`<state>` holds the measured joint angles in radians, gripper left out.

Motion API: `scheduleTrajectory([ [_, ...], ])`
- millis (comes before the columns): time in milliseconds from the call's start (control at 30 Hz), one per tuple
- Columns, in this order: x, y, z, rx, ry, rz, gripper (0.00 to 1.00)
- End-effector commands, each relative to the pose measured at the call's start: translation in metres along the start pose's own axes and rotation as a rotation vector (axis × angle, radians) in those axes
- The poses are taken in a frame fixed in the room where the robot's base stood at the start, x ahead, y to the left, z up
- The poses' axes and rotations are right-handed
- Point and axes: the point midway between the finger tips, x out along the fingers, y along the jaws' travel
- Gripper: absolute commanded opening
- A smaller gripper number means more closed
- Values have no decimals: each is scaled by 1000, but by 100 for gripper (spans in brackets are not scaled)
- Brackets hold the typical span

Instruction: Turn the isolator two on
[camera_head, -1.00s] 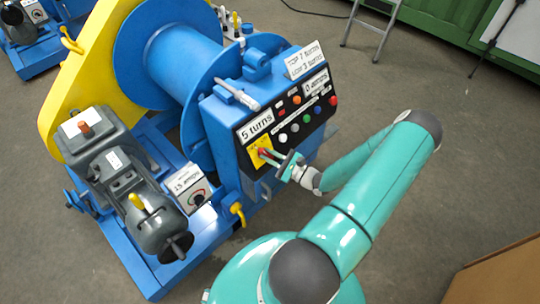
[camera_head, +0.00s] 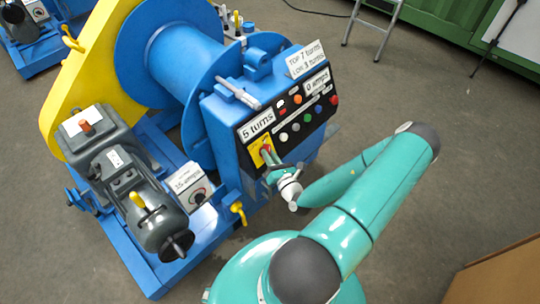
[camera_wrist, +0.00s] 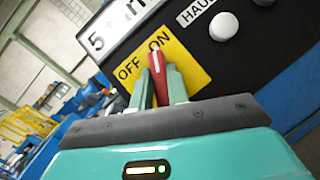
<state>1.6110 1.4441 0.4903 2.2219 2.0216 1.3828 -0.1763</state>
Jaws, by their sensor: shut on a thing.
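A red switch handle (camera_wrist: 157,72) stands on a yellow plate (camera_wrist: 178,56) marked OFF and ON, in the wrist view. My gripper (camera_wrist: 158,88) is shut on this handle, one finger on each side. The handle's tip lies close to the ON word, with OFF to its left. In the head view the yellow plate (camera_head: 256,155) is at the lower left of the black control panel, and my gripper (camera_head: 273,163) reaches it from the lower right. The handle is small there and partly hidden by the fingers. No number for this isolator is readable.
The panel has a "5 turns" display (camera_head: 257,125), a "0 amps" display (camera_head: 316,82) and several coloured buttons. A white button (camera_wrist: 223,26) is close to my gripper. A "15 amps" box (camera_head: 187,187) stands to the left. The floor on the right is open.

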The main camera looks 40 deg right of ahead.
Motion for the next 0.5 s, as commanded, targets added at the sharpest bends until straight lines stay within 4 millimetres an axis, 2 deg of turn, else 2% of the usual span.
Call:
scheduleTrajectory([
  [200,-1,1,0,126,1,-91,0],
  [500,-1,1,0,217,1,-156,0],
])
